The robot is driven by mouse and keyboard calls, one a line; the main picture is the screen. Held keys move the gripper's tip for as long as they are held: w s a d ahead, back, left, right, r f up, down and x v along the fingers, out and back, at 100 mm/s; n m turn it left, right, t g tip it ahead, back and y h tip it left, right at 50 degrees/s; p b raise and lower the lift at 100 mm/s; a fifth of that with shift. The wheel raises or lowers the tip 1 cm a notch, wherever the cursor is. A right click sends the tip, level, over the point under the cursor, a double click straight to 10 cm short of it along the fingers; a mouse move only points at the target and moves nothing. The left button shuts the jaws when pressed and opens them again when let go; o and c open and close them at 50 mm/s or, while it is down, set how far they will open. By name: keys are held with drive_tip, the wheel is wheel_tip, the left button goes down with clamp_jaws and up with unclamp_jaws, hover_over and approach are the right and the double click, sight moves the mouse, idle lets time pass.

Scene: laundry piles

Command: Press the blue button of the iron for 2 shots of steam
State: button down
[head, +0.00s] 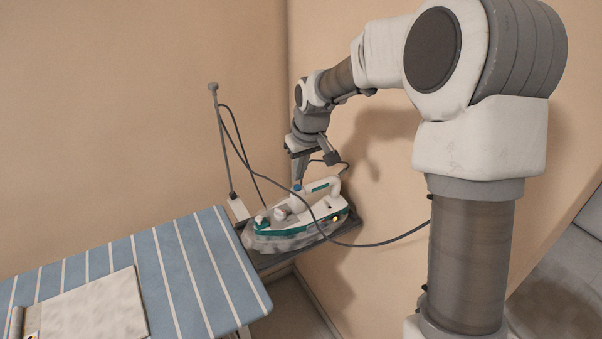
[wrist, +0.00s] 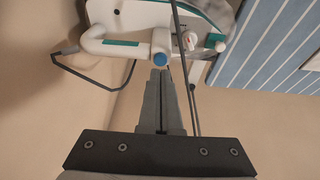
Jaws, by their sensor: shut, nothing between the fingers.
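A white and teal iron (head: 290,225) rests on a dark tray (head: 325,238) at the end of the ironing board. Its blue button (head: 298,187) is on the front end of the handle, and it also shows in the wrist view (wrist: 160,60). My gripper (head: 299,182) is shut and empty, pointing down, with its fingertips right at the button. In the wrist view the closed fingertips (wrist: 161,72) lie just below the button in the picture. I cannot tell whether they touch it. An orange light shows near the iron's heel.
The striped ironing board (head: 195,265) stands at left with a folded light cloth (head: 95,312) on it. A thin upright rod (head: 222,140) carries a cord behind the iron. The cord loops across the iron's front. Walls stand close behind and to the right.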

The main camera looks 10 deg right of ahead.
drive_tip(key=v, duration=1)
drive_tip(key=shift+r, duration=0.4)
drive_tip(key=shift+w, duration=0.1)
idle(0.5)
